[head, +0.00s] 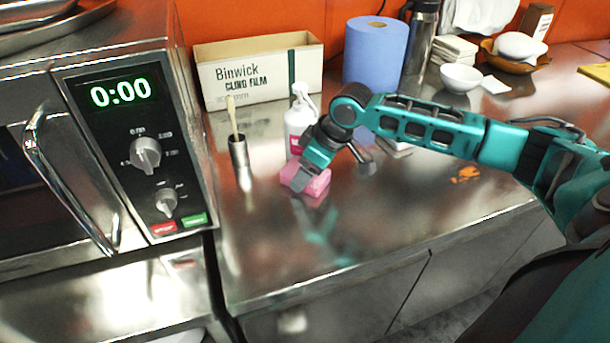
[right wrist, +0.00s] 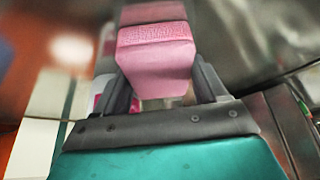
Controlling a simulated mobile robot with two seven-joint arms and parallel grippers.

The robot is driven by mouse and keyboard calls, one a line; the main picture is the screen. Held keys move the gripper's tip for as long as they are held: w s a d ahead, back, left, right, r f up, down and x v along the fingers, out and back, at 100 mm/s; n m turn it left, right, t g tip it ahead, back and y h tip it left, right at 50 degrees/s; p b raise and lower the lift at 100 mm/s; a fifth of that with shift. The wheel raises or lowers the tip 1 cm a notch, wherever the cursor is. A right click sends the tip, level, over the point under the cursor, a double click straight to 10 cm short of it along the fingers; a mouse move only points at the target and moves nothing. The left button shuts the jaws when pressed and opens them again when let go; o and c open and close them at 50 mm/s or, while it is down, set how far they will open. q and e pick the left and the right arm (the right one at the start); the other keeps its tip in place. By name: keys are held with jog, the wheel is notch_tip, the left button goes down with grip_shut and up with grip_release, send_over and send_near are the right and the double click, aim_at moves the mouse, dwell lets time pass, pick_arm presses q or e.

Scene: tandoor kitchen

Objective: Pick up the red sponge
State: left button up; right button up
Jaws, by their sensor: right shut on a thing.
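The sponge (head: 312,187) looks pink rather than deep red. It is at the steel counter, in front of the white spray bottle (head: 299,121). My right gripper (head: 304,178) reaches down over it from the right and is shut on it. In the right wrist view the sponge (right wrist: 155,62) sits between the two dark fingers, its near end toward the palm. My left gripper is not in view.
A metal cup (head: 240,163) with a brush stands left of the sponge, beside the oven (head: 130,120). Behind are a cling film box (head: 260,72), a blue paper roll (head: 375,52) and a white bowl (head: 461,78). The counter's front is clear.

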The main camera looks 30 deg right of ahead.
jog(key=shift+r, duration=0.15)
jog(key=shift+r+p, duration=0.8)
jog(key=shift+p, duration=0.25)
jog(key=s+d, duration=0.6)
jog(key=s, duration=0.4)
jog(key=s+d, duration=0.6)
jog(key=s, duration=0.4)
jog(key=s+d, duration=0.7)
jog(key=s, duration=0.3)
jog(key=shift+s+f, duration=0.2)
jog(key=shift+s, duration=0.2)
jog(key=shift+c, duration=0.2)
jog(key=s+d+b, duration=0.2)
jog(key=s+d, duration=0.2)
jog(key=s, duration=0.3)
jog(key=shift+s+d, duration=0.25)
jog(key=shift+s, duration=0.05)
jog(key=o, duration=0.6)
jog(key=shift+c, duration=0.2)
jog(key=c, duration=0.4)
